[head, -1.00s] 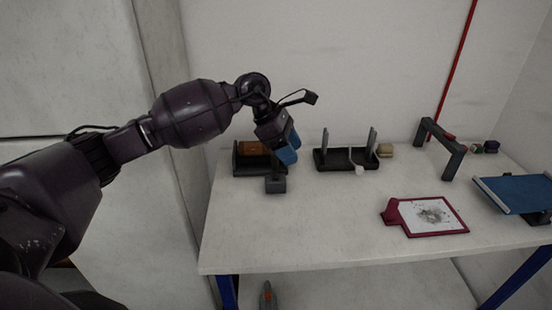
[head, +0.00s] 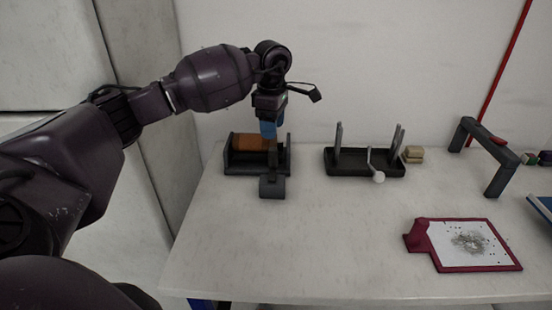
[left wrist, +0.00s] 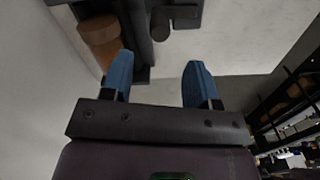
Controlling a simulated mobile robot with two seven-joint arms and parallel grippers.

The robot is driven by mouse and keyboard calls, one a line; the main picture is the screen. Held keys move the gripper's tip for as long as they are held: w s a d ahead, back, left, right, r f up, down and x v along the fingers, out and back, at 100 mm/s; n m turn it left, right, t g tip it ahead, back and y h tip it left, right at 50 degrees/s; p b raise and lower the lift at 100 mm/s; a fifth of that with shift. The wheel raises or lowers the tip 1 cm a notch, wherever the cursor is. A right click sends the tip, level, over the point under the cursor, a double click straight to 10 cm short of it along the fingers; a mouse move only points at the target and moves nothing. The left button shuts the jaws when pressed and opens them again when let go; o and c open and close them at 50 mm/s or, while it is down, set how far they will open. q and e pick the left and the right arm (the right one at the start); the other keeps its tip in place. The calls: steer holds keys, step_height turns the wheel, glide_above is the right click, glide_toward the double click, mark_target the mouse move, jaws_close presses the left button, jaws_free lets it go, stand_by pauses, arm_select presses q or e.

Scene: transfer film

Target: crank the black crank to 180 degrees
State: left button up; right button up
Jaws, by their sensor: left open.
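The black crank (head: 272,187) is on the front right of a dark stand (head: 228,160) that holds a brown roll (head: 250,142), at the table's left end. In the left wrist view, the crank's dark knob (left wrist: 160,25) shows at the top, beyond and between the fingertips, with the brown roll (left wrist: 98,30) to its left. My left gripper (head: 269,130) points down with blue fingertips just above the stand's right part, behind the crank. In the left wrist view the gripper (left wrist: 158,72) is open, with nothing between its fingers. My right gripper is out of view.
A second black holder (head: 365,168) with uprights and a white-knobbed crank (head: 377,177) stands to the right. Further right are a dark arch (head: 485,155) and a red-framed board (head: 465,268). The white tabletop in front of the stand is clear.

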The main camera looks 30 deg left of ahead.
mark_target(272, 149)
arm_select(q)
step_height(272, 149, down, 10)
steer(key=shift+f, duration=0.1)
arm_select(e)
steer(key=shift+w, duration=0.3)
arm_select(q)
steer(key=shift+c, duration=0.3)
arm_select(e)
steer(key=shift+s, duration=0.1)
arm_select(q)
steer(key=c, duration=0.9)
steer(key=shift+o, duration=0.2)
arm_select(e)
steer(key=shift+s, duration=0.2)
arm_select(q)
steer(key=shift+a, duration=0.1)
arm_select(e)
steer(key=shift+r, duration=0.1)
